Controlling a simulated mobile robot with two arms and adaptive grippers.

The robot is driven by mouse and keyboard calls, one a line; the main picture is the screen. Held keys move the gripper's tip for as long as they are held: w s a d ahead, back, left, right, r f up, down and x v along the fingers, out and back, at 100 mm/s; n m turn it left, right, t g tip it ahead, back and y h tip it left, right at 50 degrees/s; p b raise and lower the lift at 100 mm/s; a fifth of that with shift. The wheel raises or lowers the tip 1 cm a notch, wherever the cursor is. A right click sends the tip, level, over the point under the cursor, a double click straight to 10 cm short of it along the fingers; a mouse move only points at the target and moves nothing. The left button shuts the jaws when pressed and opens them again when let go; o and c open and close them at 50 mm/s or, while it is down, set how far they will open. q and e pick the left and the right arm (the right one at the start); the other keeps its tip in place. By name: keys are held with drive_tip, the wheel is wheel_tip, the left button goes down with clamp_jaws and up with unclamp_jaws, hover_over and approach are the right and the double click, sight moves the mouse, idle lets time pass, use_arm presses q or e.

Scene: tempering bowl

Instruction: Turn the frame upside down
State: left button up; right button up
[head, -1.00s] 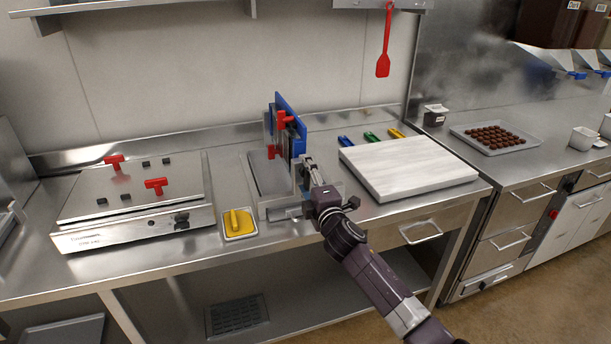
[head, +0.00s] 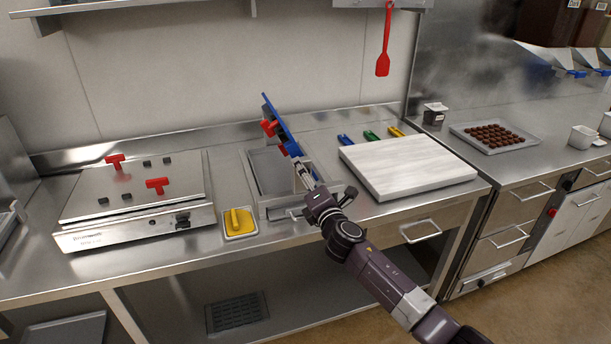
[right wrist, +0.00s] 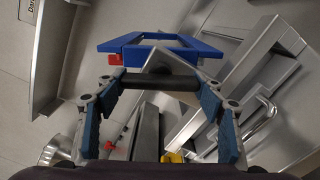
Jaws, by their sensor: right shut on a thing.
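The blue frame (head: 279,124) is held up over the metal bin (head: 247,172), tilted, its top leaning left in the head view. Red parts show on its left side. My right gripper (head: 305,176) is at its lower right end. In the right wrist view, the frame (right wrist: 208,48) lies beyond the fingers of my right gripper (right wrist: 160,82), and a dark bar spans between them. The gripper is shut on the frame. Part of the frame's lower end is hidden behind the gripper. My left gripper is not in view.
A metal appliance (head: 135,190) with red handles stands at the left. A red spatula (head: 384,40) hangs on the wall.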

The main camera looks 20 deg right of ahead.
drive_tip(key=shift+d+f+n+p, duration=0.1)
drive_tip(key=shift+n+p, duration=0.4)
drive_tip(key=shift+n, duration=1.05)
drive_tip(key=shift+f+n+p, duration=0.1)
drive_tip(key=shift+n+p, duration=0.35)
drive_tip(key=shift+n, duration=1.1)
drive_tip(key=shift+d+n+p, duration=0.1)
drive_tip(key=shift+n+p, duration=1)
drive_tip(key=shift+n, duration=2.2)
drive_tip(key=o, duration=1.7)
drive_tip(key=s, duration=1.2)
drive_tip(key=shift+d, duration=0.25)
